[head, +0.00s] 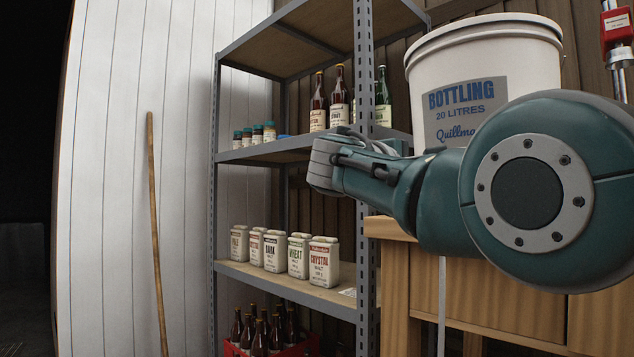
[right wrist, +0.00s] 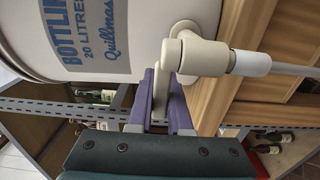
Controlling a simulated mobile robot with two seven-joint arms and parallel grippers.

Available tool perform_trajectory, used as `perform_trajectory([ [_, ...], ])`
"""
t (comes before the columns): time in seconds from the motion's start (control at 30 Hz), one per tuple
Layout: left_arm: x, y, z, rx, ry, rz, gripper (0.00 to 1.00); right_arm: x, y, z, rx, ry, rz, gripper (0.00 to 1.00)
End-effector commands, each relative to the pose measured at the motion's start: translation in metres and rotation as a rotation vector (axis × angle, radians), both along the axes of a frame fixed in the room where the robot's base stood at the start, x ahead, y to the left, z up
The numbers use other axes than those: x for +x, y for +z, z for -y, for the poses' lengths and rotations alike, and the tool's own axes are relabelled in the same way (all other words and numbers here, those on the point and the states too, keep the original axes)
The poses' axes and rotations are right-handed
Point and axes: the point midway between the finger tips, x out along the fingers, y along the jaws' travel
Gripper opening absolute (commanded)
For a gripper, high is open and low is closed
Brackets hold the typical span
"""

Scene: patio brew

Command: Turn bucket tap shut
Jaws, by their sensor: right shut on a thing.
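The white bottling bucket (head: 487,75) stands on a wooden bench at the right in the head view. It fills the upper left of the right wrist view (right wrist: 150,25). Its beige tap (right wrist: 205,57) sticks out there, with a pale tube (right wrist: 290,69) running on from its spout. The tap's lever (right wrist: 163,88) lies across the line of the spout. My right gripper (right wrist: 160,98) is shut on this lever, one purple finger on each side. In the head view my right arm hides the tap. My left gripper is out of view.
A red crate (head: 305,347) of bottles sits below. A wooden stick (head: 155,230) leans on the white wall.

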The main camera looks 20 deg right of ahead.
Motion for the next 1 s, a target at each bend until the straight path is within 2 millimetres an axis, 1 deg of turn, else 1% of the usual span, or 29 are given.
perform_trajectory([
  [0.3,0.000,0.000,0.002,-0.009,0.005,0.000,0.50,0.000,0.000,0.000,0.000,0.000,0.000,0.00],
  [0.33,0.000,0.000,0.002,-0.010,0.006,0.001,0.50,0.000,0.000,0.000,0.000,0.000,0.000,0.18],
  [0.6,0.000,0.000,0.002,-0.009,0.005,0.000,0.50,0.000,0.000,0.000,0.000,0.000,0.000,0.47],
  [0.87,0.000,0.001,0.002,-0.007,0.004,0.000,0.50,0.000,0.000,-0.001,0.000,0.000,0.000,0.47],
  [1.0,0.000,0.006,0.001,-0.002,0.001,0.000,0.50,-0.003,0.001,-0.010,-0.002,0.001,-0.001,0.47],
])
